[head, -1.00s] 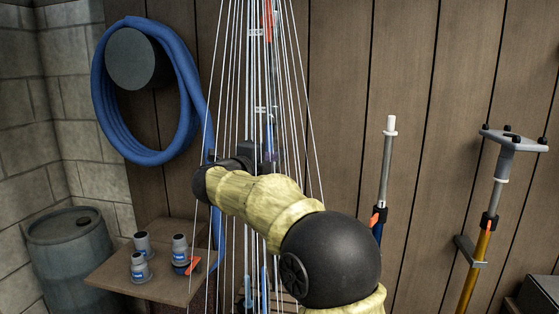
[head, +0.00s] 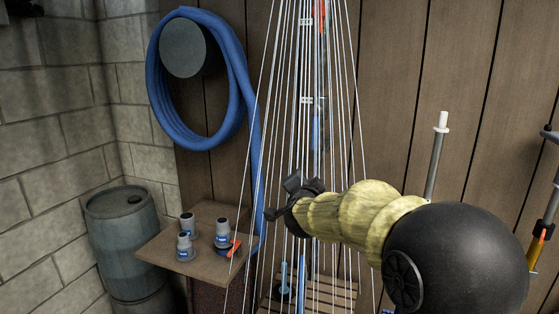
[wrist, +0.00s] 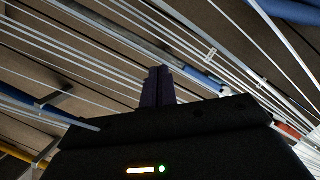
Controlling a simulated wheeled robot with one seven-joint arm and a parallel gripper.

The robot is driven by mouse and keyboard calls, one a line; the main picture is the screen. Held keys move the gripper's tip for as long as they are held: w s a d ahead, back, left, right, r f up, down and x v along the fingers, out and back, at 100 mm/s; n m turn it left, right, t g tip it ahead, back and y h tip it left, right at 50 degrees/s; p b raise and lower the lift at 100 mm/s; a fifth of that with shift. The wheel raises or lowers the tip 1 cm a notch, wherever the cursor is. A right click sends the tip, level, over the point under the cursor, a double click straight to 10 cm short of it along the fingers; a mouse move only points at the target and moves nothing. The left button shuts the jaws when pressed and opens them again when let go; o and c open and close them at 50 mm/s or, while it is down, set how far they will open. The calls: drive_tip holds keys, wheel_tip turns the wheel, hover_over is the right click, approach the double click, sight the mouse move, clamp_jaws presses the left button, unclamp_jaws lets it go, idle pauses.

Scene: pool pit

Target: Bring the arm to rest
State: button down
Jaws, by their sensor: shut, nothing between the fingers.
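My gripper (head: 272,213) is at the end of my arm in the head view, pointing left in front of the white cords. It looks small and dark there. In the wrist view the fingers (wrist: 158,86) are together, with nothing between them. White cords (wrist: 110,60) run slantwise behind the fingers in the wrist view. I cannot tell whether any cord touches the gripper.
White cords (head: 345,110) fan down from above onto a slatted wooden base (head: 330,296). A wooden shelf (head: 160,249) holds several grey fittings (head: 187,226). A blue hose (head: 158,80) hangs on the wall. A blue barrel (head: 125,240) stands left. A pole (head: 437,150) leans right.

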drive_tip(key=s+d+f+n+g, duration=0.2)
drive_tip(key=s+f+n+g, duration=0.1)
drive_tip(key=s+f, duration=0.5)
drive_tip(key=s+d+f+n+g+y+p, duration=0.1)
drive_tip(key=s+d+f+n+g, duration=0.2)
drive_tip(key=s, duration=1)
drive_tip(key=s+d+f+n+g+p, duration=0.1)
drive_tip(key=s+d+f+n+g, duration=0.2)
drive_tip(key=s+f, duration=0.7)
wheel_tip(320, 180, down, 3)
drive_tip(key=n+g, duration=0.2)
drive_tip(key=g, duration=0.2)
drive_tip(key=shift+s+g+y, duration=0.25)
drive_tip(key=shift+g+y, duration=0.05)
